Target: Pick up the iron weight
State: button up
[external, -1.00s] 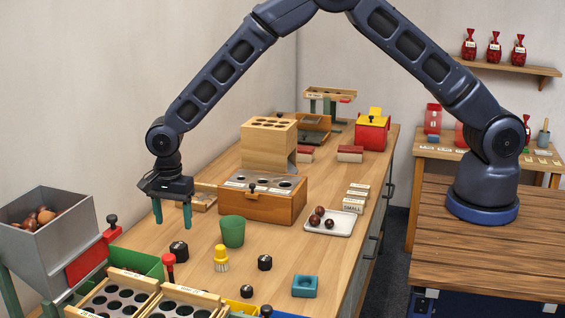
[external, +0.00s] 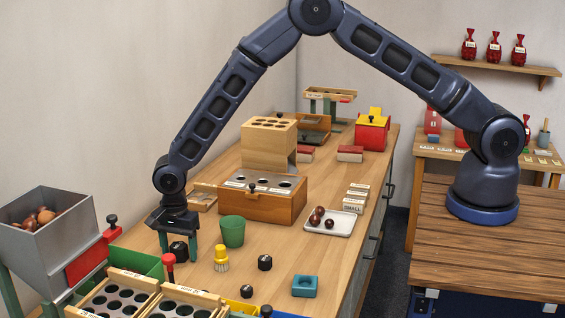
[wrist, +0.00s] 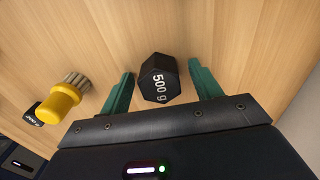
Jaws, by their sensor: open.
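A black hexagonal iron weight (external: 179,251) stands on the wooden bench, left of the green cup. In the wrist view the weight (wrist: 159,79) reads "500 g". My gripper (external: 178,248) is low over the bench with its green fingers pointing down. The wrist view shows my gripper (wrist: 163,85) open, one finger on each side of the weight, with a gap to each. Two more black weights stand nearby, one right of the yellow brush (external: 265,263) and one nearer the front (external: 247,291).
The green cup (external: 232,231) and the yellow brush (external: 221,259) stand right of my gripper. A red-knobbed tool (external: 168,262) is just in front of it. The wooden sorting box (external: 262,207) is behind. A grey hopper (external: 50,240) stands at the left.

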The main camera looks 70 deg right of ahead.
grip_shut()
jog(key=shift+r, duration=0.1)
